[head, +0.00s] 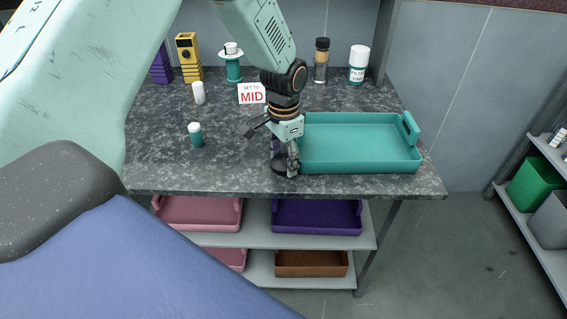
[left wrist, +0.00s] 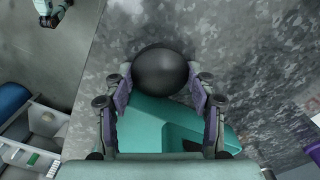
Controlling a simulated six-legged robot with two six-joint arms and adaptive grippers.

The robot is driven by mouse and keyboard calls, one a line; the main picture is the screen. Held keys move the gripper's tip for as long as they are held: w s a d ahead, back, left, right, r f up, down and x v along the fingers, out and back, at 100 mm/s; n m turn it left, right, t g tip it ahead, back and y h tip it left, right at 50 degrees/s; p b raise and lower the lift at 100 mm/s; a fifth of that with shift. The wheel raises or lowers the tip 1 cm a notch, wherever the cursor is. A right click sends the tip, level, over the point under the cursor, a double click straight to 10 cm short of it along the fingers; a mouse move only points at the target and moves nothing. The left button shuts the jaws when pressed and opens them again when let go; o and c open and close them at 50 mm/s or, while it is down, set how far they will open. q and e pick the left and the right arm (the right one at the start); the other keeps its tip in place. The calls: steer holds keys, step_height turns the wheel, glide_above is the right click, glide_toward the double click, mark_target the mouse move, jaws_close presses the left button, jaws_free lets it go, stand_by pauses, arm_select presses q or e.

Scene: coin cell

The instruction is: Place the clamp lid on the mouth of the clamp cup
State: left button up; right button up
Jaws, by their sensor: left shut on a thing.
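My left gripper (head: 287,163) is low over the front of the grey counter, just left of the teal tray. In the left wrist view its two fingers (left wrist: 162,88) are closed on the sides of a smooth black round piece, which I take to be the clamp lid (left wrist: 162,70). In the head view the fingers and wrist cover most of this dark piece, so I cannot tell whether it touches something below. I cannot make out the clamp cup for sure; it may be hidden under the held piece. My right gripper is not clearly seen.
The teal tray (head: 360,166) looks empty. A teal bottle with a white cap (head: 196,138), a small white bottle (head: 199,93) and a "SET TO MID" sign (head: 252,95) stand to the left. A yellow device (head: 187,58) and jars (head: 358,65) stand at the back.

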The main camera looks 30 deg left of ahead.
mark_target(286, 160)
arm_select(q)
steer(key=shift+c, duration=1)
steer(key=shift+r, duration=0.2)
step_height(286, 160, up, 9)
steer(key=shift+f+p, duration=0.15)
steer(key=shift+p, duration=0.9)
steer(key=shift+d+r+n, duration=0.35)
steer(key=shift+d+n, duration=0.05)
steer(key=s+d+r+n, duration=0.1)
steer(key=s+d+n, duration=0.3)
steer(key=s+d, duration=0.4)
steer(key=shift+d+r, duration=0.15)
steer(key=shift+d, duration=1.85)
